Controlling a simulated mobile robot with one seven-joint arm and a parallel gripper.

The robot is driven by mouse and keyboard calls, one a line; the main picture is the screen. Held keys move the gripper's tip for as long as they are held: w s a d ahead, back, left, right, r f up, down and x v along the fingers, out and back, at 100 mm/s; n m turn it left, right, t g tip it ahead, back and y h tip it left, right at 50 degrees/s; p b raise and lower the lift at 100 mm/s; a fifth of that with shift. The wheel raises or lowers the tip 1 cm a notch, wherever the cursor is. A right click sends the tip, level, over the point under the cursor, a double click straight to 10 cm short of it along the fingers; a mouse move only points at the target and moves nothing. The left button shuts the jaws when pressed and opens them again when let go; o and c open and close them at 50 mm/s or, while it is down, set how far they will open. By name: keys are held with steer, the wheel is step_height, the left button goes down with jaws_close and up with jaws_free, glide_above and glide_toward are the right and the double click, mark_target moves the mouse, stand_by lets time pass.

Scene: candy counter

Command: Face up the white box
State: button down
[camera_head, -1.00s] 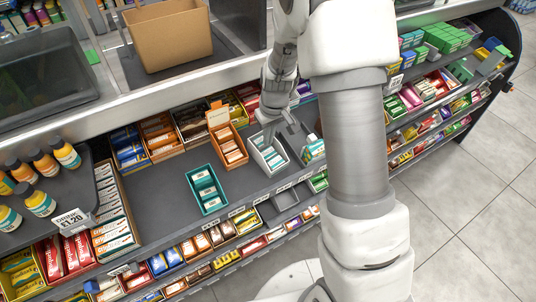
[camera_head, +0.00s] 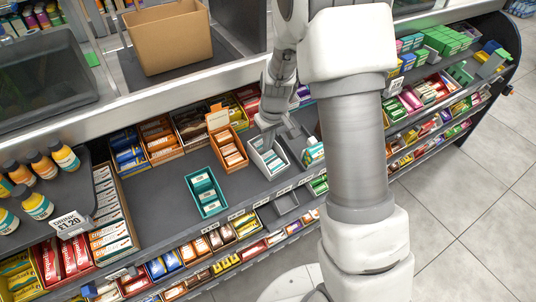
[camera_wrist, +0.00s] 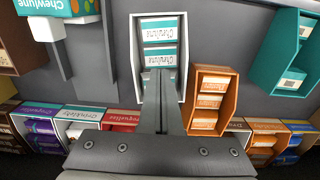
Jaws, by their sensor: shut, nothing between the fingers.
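The white box (camera_head: 283,169) is an open tray on the dark grey shelf, between the orange box and a small teal-and-white carton. It holds several white-and-teal packs. In the wrist view the white box (camera_wrist: 134,48) is upper centre, with packs (camera_wrist: 160,32) lettered "Chewlune" inside it, stacked in a row. My gripper (camera_wrist: 160,78) is shut and holds nothing. Its fingers reach over the box's near part in the wrist view and hide part of the inside. In the head view my gripper (camera_head: 268,138) is at the box's back end; I cannot tell whether it touches the packs.
The orange box (camera_head: 239,165) stands close to the left of the white box. A teal box (camera_head: 213,210) stands further left, with bare shelf (camera_head: 160,200) beside it. The teal-and-white carton (camera_head: 314,152) is close on the right. Filled trays line the back.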

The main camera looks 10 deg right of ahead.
mark_target(275, 163)
steer(key=shift+s+f, duration=0.1)
steer(key=shift+s+d+f+b, duration=0.15)
steer(key=shift+s+d+b, duration=0.1)
steer(key=shift+s, duration=0.4)
steer(key=shift+s+d+f+b, duration=0.1)
steer(key=shift+s+d+b, duration=0.15)
steer(key=shift+s, duration=0.45)
steer(key=shift+s+d+f+b, duration=0.15)
steer(key=shift+s+b, duration=0.1)
steer(key=shift+s, duration=0.4)
step_height(275, 163, up, 7)
steer(key=s+p, duration=0.1)
steer(key=p, duration=0.4)
steer(key=shift+d, duration=0.2)
steer(key=shift+r, duration=0.1)
